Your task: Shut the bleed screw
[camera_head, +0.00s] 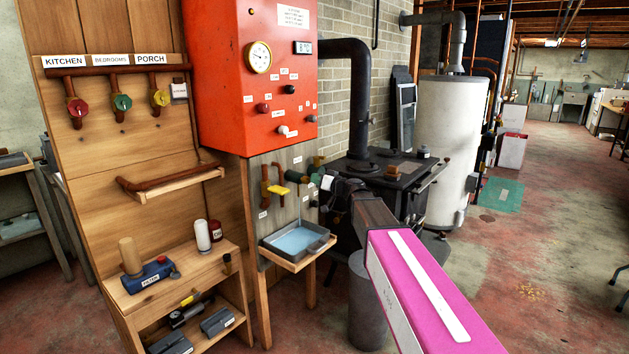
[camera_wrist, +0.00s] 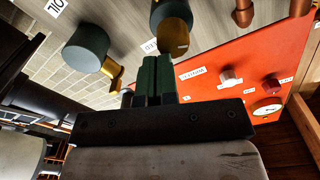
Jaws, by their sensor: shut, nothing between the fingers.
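My gripper (camera_wrist: 156,62) is shut and empty, its two dark green fingers side by side in the wrist view. Just beyond the fingertips is a dark teal cylinder with a brass end (camera_wrist: 174,38); I cannot tell whether they touch. A second teal cylinder with a brass piece (camera_wrist: 88,46) is to the left. Either may hold the bleed screw; no label I can read names it. In the head view, my gripper (camera_head: 316,179) is at the grey wooden panel (camera_head: 254,190), right of a yellow-handled valve (camera_head: 279,190). My wrist partly hides the fittings there.
The red control box (camera_head: 258,75) hangs just above the panel; its knobs also show in the wrist view (camera_wrist: 230,78). A shelf with a blue-lined tray (camera_head: 298,240) juts out below. A black stove (camera_head: 385,170) stands close on the right. Open floor lies further right.

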